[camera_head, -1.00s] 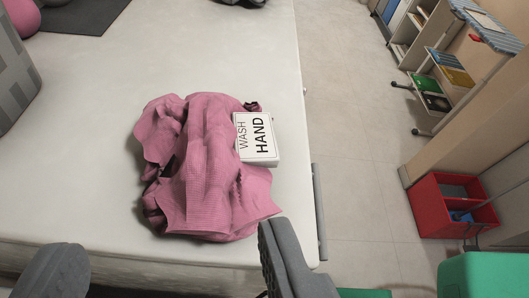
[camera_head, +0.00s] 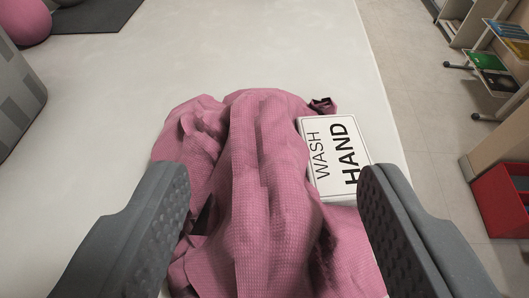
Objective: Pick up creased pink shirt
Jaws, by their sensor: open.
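The creased pink shirt (camera_head: 265,190) lies crumpled in a heap on the pale table top (camera_head: 240,50). My gripper (camera_head: 275,190) is open, with one dark grey finger at the left of the shirt and the other at its right. The shirt fills the space between the fingers. Whether the fingers touch the cloth I cannot tell. The shirt's near edge runs out of the bottom of the picture, and the fingers cover parts of its sides.
A grey patterned object (camera_head: 15,90), a pink ball (camera_head: 22,22) and a dark mat (camera_head: 95,15) are at the far left. A red crate (camera_head: 500,200) stands on the floor beyond the table's right edge.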

